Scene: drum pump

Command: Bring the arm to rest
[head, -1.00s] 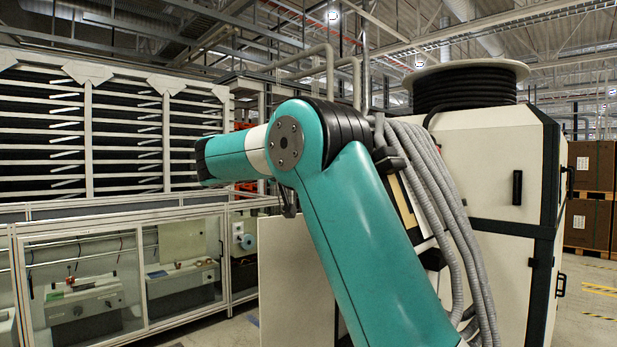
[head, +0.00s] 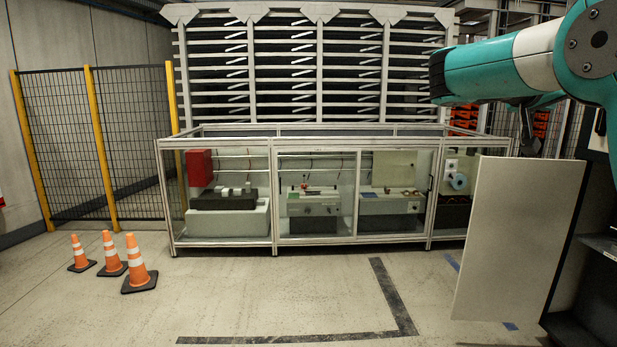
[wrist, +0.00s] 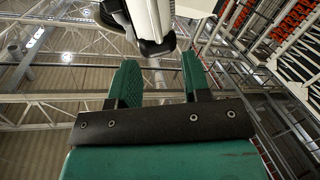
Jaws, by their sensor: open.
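My gripper (wrist: 160,84) shows in the wrist view with its two green fingers apart and nothing between them. It is open against a background of ceiling beams. A white and black part shows just beyond the fingertips; I cannot tell what it is. In the head view my teal arm (head: 500,66) enters from the right edge, bent at the elbow, with one link reaching left. A small dark part hangs below that link; I cannot tell whether it belongs to the gripper. No drum or pump shows.
A glass-fronted bench (head: 275,247) stands ahead, with a slatted rack (head: 250,60) behind it. A pale upright panel (head: 515,240) stands close at right. Several orange cones (head: 138,265) and a mesh fence (head: 60,140) are at left. The middle floor (head: 270,295) is clear.

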